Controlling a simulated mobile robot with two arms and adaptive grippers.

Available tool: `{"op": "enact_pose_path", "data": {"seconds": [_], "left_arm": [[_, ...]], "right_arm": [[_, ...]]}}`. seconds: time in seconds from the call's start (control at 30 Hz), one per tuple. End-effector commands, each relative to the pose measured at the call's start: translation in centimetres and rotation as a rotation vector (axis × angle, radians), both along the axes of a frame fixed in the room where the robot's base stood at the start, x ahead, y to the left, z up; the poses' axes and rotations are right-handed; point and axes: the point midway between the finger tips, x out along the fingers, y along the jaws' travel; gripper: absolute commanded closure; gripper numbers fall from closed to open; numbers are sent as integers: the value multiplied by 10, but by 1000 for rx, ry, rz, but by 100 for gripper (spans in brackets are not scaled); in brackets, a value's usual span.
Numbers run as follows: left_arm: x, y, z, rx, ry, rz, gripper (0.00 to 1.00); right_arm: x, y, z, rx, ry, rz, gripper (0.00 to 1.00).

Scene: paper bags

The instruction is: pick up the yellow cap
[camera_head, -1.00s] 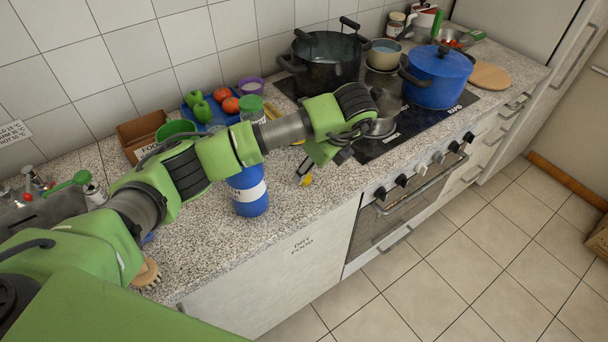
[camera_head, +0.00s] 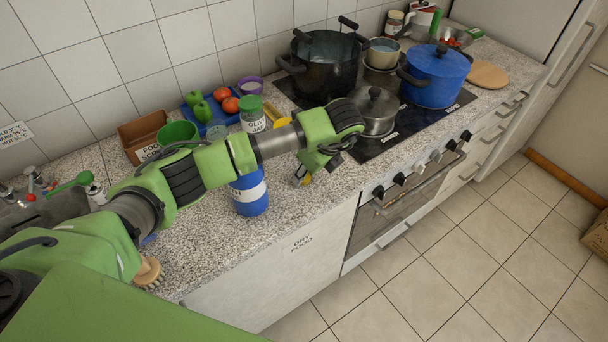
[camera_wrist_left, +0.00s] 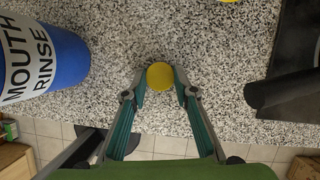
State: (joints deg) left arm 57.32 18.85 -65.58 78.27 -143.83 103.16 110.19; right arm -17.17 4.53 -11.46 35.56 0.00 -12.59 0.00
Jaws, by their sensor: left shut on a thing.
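The yellow cap (camera_wrist_left: 160,76) is a small round disc between the two fingertips of my left gripper (camera_wrist_left: 161,84) in the left wrist view. The fingers are shut on its sides, above the speckled counter near the front edge. I cannot tell whether the cap touches the counter. My right gripper is not in view.
A blue mouth rinse bottle (camera_head: 250,193) stands left of the gripper; it also shows in the wrist view (camera_wrist_left: 40,62). The stove with a steel pot (camera_head: 375,108) and blue pot (camera_head: 437,76) lies to the right. An olive jar (camera_head: 252,115) stands behind the arm.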

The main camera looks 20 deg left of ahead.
Motion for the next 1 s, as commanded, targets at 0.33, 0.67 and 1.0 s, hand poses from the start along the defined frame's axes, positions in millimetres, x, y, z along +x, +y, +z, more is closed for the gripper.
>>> {"op": "enact_pose_path", "data": {"seconds": [0.33,0.67,1.0], "left_arm": [[2,0,28,-1,-6,-1,79],[-52,-6,101,6,-8,-5,79],[-120,-17,122,3,-4,-3,79]], "right_arm": [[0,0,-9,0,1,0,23],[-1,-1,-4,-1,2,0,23],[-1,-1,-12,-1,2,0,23]]}}
